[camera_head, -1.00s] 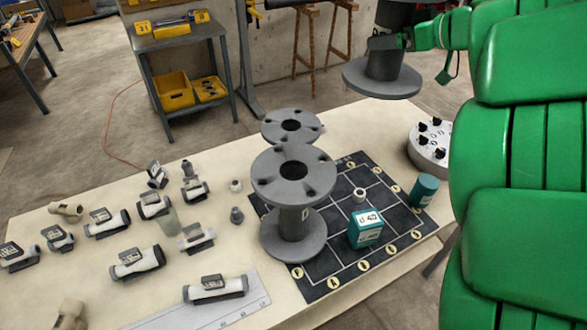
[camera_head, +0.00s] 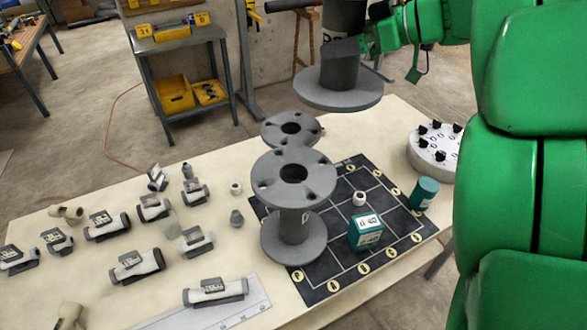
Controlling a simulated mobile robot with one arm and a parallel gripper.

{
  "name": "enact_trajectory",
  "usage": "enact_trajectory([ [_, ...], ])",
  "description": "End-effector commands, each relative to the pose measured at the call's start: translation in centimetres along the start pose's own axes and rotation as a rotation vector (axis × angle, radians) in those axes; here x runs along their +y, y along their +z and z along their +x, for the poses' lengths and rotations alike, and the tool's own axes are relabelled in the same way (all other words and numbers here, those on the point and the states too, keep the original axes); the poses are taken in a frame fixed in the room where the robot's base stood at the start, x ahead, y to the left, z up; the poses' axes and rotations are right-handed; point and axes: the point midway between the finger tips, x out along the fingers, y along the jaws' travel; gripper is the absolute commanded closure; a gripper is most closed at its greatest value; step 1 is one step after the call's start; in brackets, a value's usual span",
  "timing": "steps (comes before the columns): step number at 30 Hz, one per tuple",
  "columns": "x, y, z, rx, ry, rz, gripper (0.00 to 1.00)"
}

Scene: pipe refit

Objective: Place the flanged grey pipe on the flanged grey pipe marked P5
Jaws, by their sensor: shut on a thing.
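My gripper (camera_head: 366,45) at the top of the view is shut on a flanged grey pipe (camera_head: 338,88). The pipe hangs upright above the far part of the table, and its upper end is cut off by the picture edge. Two more flanged grey pipes stand on the table. I cannot read P5 on either.
The black gridded mat (camera_head: 333,268) carries a teal box (camera_head: 366,232), a small white ring (camera_head: 359,198) and a teal cylinder (camera_head: 424,192). A round knobbed device (camera_head: 437,148) stands at right. Several small pipe fittings (camera_head: 137,265) cover the table's left part.

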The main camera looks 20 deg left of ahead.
Motion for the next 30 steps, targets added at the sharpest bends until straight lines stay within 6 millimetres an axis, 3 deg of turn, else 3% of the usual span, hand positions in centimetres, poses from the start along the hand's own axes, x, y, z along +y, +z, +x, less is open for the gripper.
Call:
enact_trajectory([
  [6,-6.5,-1.2,2.3,0.008,-0.181,-0.077,0.95],
  [12,-10.2,-1.7,3.1,0.016,-0.284,-0.117,0.95],
  [20,-13.1,-2.0,3.6,0.023,-0.363,-0.148,0.95],
  [30,-13.0,1.2,5.0,0.025,-0.361,-0.142,0.95],
])
